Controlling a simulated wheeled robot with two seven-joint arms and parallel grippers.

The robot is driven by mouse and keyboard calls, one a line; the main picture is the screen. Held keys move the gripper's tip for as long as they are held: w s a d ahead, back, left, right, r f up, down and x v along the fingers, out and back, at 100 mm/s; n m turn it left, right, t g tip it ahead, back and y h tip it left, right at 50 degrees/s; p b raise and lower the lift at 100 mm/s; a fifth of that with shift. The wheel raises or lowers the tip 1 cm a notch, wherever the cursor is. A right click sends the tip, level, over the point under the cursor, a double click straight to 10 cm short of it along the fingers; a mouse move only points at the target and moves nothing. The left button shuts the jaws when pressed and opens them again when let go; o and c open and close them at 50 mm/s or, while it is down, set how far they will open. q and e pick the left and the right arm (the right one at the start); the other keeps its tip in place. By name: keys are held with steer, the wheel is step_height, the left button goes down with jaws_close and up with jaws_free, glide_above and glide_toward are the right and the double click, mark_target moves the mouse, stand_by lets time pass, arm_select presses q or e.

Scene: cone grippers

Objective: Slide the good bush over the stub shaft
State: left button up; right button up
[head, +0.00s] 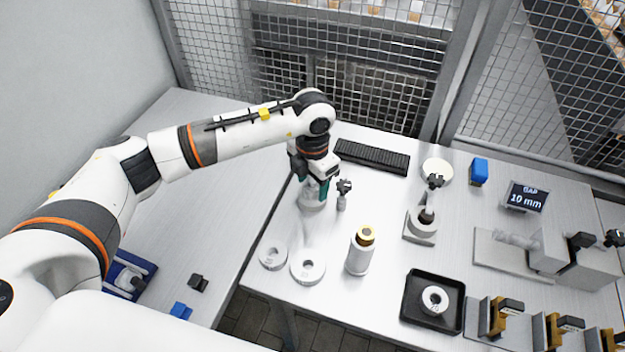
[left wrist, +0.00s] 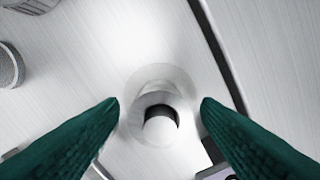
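My left gripper (head: 318,192) is over the table's left part. Its green fingers are open and apart in the left wrist view (left wrist: 160,105), with nothing between the tips that they touch. Below them stands a pale round-based piece (left wrist: 160,130) with a light round top and a dark band; it shows under the gripper in the head view (head: 311,200). White ring-shaped bushes lie at the front left (head: 273,256), (head: 308,266), and another (head: 434,299) lies in a black tray. A pale horizontal shaft (head: 514,239) points left from a grey block. I cannot tell which bush is the good one.
A white bottle with a gold top (head: 361,252) stands mid-table. A grey stand (head: 421,225), a white bowl (head: 438,168), a blue block (head: 478,172) and a gap display (head: 527,197) are to the right. The black tray (head: 409,313) is at the front. Mesh fencing closes the back.

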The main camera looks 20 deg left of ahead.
arm_select(q)
step_height(320, 180, up, 12)
steer(key=b, duration=0.1)
steer(key=shift+b, duration=0.35)
stand_by(0.5)
